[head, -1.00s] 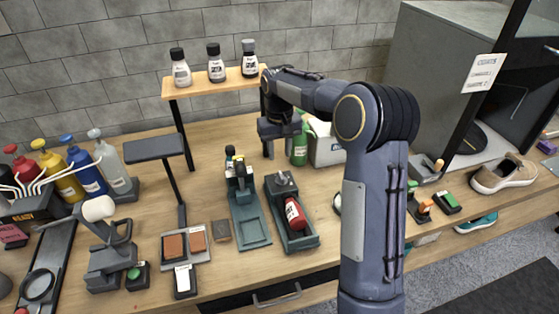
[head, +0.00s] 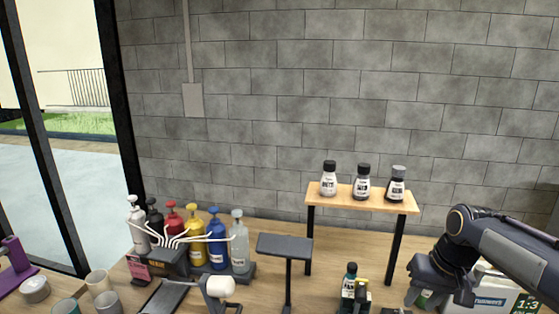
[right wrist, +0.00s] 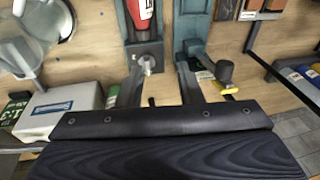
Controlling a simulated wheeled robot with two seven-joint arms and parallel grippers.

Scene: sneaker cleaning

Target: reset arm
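My right gripper (head: 416,291) is at the lower right of the head view, pointing down over the table beside a white container. In the right wrist view its two grey fingers (right wrist: 160,84) are spread apart with nothing held between them. A red bottle (right wrist: 142,14) lies in a dark tray beyond one finger, and a grey and yellow-tipped tool (right wrist: 224,72) lies beyond the other. Both are apart from the fingers as far as I can tell. My left gripper is in no view.
A wooden shelf (head: 342,196) carries three small bottles. Several coloured pump bottles (head: 191,238) stand at the left, near a dark flat-topped stand (head: 284,246). A white container (head: 487,290) stands below my right arm. A block wall (head: 330,90) closes the back.

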